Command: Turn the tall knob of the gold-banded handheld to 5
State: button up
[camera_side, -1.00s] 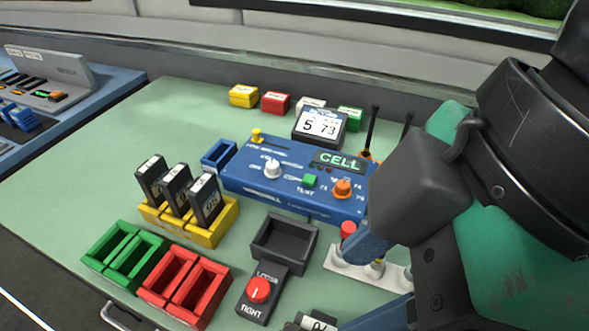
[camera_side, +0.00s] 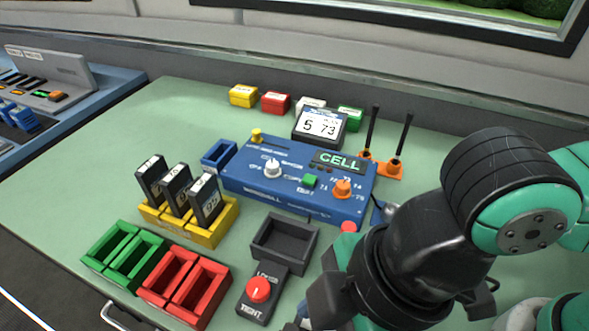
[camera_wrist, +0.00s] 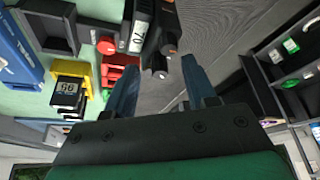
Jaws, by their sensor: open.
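In the wrist view a black handheld (camera_wrist: 144,30) with a white label reading about 70 lies beyond my gripper (camera_wrist: 161,66). Short dark knobs stick out of its near end, between the lines of my two blue fingers. One of them ends in a pale grey tip (camera_wrist: 160,73). The fingers are apart, with nothing held between them. I cannot make out a gold band, nor the setting of any knob. In the side view my arm hides the handheld and most of the gripper.
A red knob on a black box (camera_side: 258,290) and an empty black tray (camera_side: 283,243) stand left of my arm. The blue test unit (camera_side: 297,180) reads CELL. Yellow (camera_side: 205,232), red (camera_side: 185,284) and green (camera_side: 122,249) holders stand farther left. Two black antennas (camera_side: 402,140) stand at the back right.

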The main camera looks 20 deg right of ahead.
grip_shut()
jog(key=shift+m+t+h, duration=0.4)
jog(key=shift+m+t, duration=0.4)
jog(key=shift+m, duration=1.5)
grip_release()
